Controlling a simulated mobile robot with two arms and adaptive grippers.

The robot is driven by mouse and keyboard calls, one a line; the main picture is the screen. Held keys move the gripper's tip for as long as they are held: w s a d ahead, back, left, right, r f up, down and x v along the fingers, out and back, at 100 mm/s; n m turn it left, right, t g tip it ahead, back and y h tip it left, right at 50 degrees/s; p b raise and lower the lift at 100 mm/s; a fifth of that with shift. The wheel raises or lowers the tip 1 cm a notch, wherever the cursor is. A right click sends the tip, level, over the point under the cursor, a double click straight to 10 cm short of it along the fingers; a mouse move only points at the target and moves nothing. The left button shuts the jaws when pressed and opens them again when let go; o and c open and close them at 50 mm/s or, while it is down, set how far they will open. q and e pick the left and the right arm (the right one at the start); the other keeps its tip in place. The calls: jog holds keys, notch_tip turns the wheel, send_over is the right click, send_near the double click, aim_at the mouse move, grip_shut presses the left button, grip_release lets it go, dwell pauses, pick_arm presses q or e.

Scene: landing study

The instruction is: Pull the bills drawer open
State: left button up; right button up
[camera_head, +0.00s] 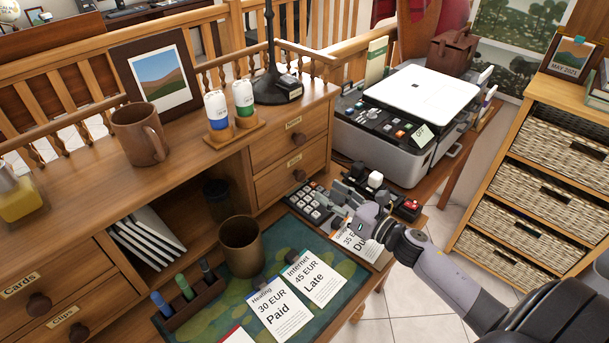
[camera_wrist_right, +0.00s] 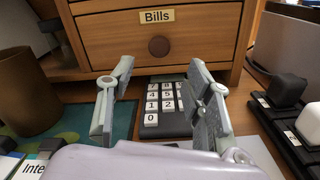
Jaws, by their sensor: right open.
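The bills drawer (camera_wrist_right: 215,40) is a wooden drawer front with a "Bills" label (camera_wrist_right: 157,16) and a round dark brown knob (camera_wrist_right: 158,46). It looks shut. In the head view it is the lower drawer (camera_head: 275,185) of the right-hand stack, with its knob (camera_head: 299,175) showing. My right gripper (camera_head: 345,195) is open and empty above the desk, in front of the drawer and apart from the knob. In the right wrist view its two fingers (camera_wrist_right: 155,95) stand on either side of the view, with the knob between and beyond them. My left gripper is not in view.
A number keypad (camera_head: 308,203) lies on the desk below the drawer. A brown cup (camera_head: 241,247), bill cards (camera_head: 318,277) and a pen holder (camera_head: 188,300) stand or lie left of my gripper. A printer (camera_head: 420,110) stands to the right.

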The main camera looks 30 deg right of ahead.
aim_at(303, 177)
jog(key=p+x, duration=0.1)
jog(key=x, duration=0.7)
jog(key=shift+w+a, duration=0.1)
jog(key=shift+w, duration=0.2)
jog(key=shift+w+a, duration=0.1)
jog(key=shift+w, duration=0.05)
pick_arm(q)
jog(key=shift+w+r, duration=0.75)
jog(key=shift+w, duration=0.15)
pick_arm(e)
jog(key=shift+w, duration=0.1)
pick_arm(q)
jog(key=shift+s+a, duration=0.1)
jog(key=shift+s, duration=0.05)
pick_arm(e)
jog(key=shift+c, duration=0.2)
grip_shut()
